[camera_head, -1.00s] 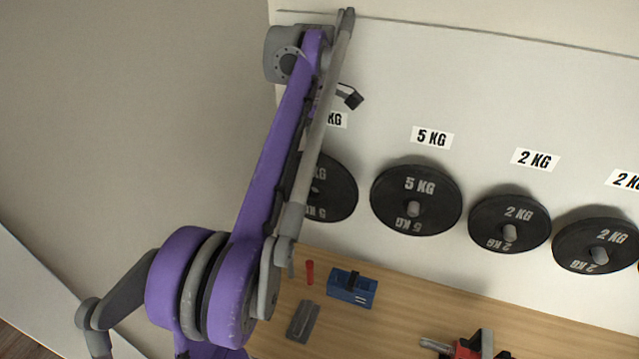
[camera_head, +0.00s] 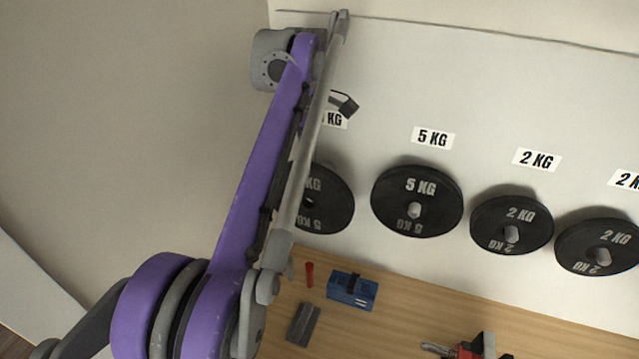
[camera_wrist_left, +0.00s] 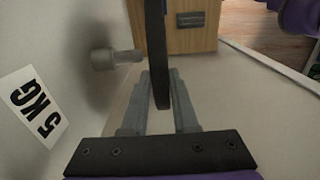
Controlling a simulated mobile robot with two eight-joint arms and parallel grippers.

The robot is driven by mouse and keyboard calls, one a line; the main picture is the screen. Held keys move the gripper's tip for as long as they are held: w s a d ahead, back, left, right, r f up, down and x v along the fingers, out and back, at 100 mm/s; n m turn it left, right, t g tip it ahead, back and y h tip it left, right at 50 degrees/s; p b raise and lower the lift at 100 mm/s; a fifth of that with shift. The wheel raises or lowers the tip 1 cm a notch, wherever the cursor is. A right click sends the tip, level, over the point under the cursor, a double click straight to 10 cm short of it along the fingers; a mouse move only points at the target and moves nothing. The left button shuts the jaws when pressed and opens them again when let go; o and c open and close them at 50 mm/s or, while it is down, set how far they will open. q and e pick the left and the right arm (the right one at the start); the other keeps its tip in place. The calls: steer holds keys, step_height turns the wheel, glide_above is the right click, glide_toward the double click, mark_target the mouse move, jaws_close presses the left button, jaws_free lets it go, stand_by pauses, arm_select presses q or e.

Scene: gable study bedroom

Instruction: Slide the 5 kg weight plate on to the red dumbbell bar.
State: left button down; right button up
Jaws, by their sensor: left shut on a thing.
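The 5 kg weight plate (camera_head: 328,205), black and round, is at the left end of the wall row, partly behind my left arm. In the left wrist view the plate (camera_wrist_left: 158,50) is edge-on, upright, with my left gripper (camera_wrist_left: 160,88) shut on its rim. A grey wall peg (camera_wrist_left: 110,58) reaches towards the plate's face; I cannot tell whether its tip is still inside the hole. In the head view my left gripper is hidden. A red piece with a grey rod (camera_head: 440,349), apparently the red dumbbell bar, lies at the bottom edge, partly cut off. My right gripper is not in view.
Another 5 kg plate (camera_head: 417,201) and 2 kg plates (camera_head: 512,224) hang on pegs to the right. On the wooden top stand a blue box-like tool (camera_head: 352,289), a small red cylinder (camera_head: 309,274) and a grey block (camera_head: 303,324). Wood between blue tool and bar is clear.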

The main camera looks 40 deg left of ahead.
arm_select(q)
steer(key=shift+r, duration=0.1)
steer(key=r, duration=0.1)
steer(key=s+r+p, duration=0.1)
steer(key=r, duration=0.1)
steer(key=shift+s+d+p, duration=0.3)
steer(key=shift+s, duration=0.1)
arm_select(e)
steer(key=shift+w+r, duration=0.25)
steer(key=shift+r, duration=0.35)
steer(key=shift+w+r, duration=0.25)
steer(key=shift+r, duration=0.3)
arm_select(q)
steer(key=shift+s+f, duration=0.1)
steer(key=shift+s, duration=0.05)
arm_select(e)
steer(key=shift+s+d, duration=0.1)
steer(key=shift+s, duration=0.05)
